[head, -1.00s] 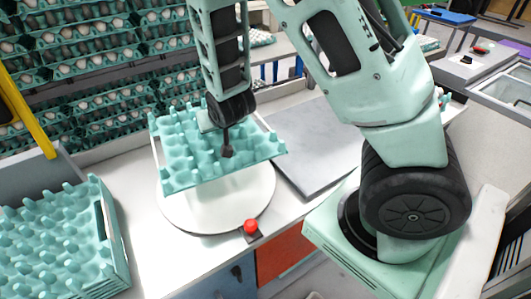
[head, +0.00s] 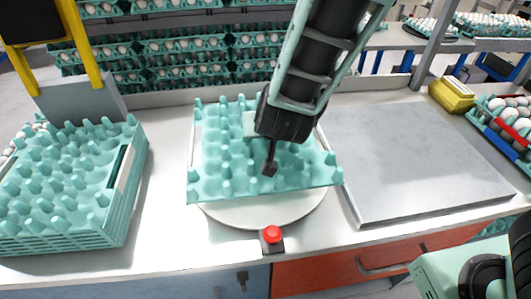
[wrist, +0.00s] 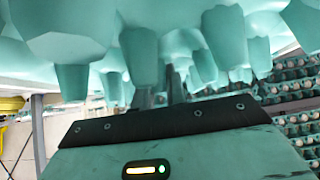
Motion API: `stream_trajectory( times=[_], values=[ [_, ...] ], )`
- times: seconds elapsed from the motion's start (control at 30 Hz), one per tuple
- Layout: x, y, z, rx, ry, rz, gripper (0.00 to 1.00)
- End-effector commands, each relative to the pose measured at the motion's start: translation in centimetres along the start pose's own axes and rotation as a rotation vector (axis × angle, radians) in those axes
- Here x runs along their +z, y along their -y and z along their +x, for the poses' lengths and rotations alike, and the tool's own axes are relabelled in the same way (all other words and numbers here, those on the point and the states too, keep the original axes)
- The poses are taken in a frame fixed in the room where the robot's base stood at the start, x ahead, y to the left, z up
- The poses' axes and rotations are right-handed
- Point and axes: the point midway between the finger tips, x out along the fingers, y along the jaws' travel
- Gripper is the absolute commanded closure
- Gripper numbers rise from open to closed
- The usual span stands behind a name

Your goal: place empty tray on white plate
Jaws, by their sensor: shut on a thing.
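My gripper (head: 270,168) is shut on an empty teal tray (head: 215,187). The tray is over the round white plate (head: 265,213) in the head view and hides most of it; only the plate's front rim shows. I cannot tell whether the tray touches the plate. In the wrist view the underside of the tray (wrist: 140,55) fills the top, with its bumps hanging down past my gripper (wrist: 165,85). The fingertips are partly hidden among the bumps.
A stack of empty teal trays (head: 120,205) stands at the left. A red button (head: 271,235) sits in front of the plate. A flat grey slab (head: 420,165) lies to the right. A yellow box (head: 452,95) and egg trays (head: 505,120) are at the far right. Shelves of eggs stand behind.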

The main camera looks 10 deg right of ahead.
Motion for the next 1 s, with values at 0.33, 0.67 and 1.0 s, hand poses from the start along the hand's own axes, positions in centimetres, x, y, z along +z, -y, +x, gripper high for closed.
stream_trajectory(
  times=[0.33,0.67,1.0],
  values=[
    [3.1,-0.1,3.1,0.003,0.002,-0.001,1.00],
    [3.6,-0.1,3.7,0.000,-0.001,0.003,1.00],
    [3.8,-0.1,3.8,0.000,0.000,0.002,0.65]
  ],
)
